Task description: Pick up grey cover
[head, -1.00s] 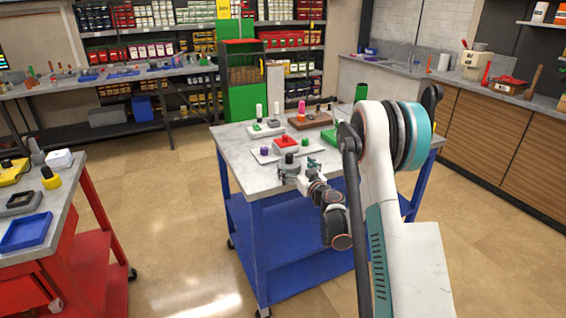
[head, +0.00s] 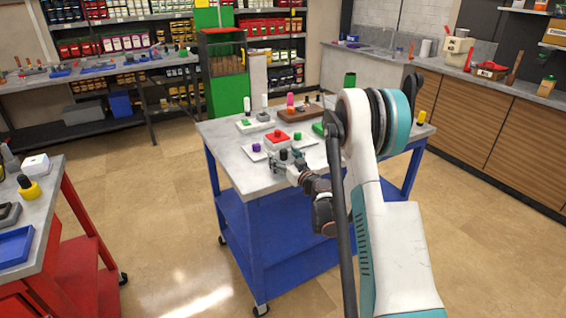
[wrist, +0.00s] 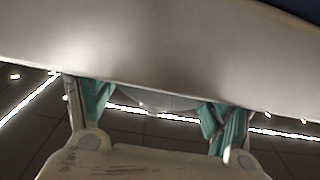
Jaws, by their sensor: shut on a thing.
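The grey cover (head: 283,163), with a dark knob on top, is at the near edge of the marble-topped blue table in the head view. My gripper (head: 288,160) is at the cover with its fingers around it, partly hiding it. In the wrist view my two teal-padded fingers (wrist: 160,115) stand apart, with a rounded grey piece (wrist: 155,98) showing between them. A large pale surface fills the top of that view; I cannot tell what it is. Whether the cover is clear of the table cannot be told.
Just behind the cover are a red block (head: 277,137) on a grey base, a purple knob (head: 256,147) and a green knob (head: 297,136). A brown block (head: 300,113) stands farther back. A red cart (head: 58,235) is on the left, with open floor between.

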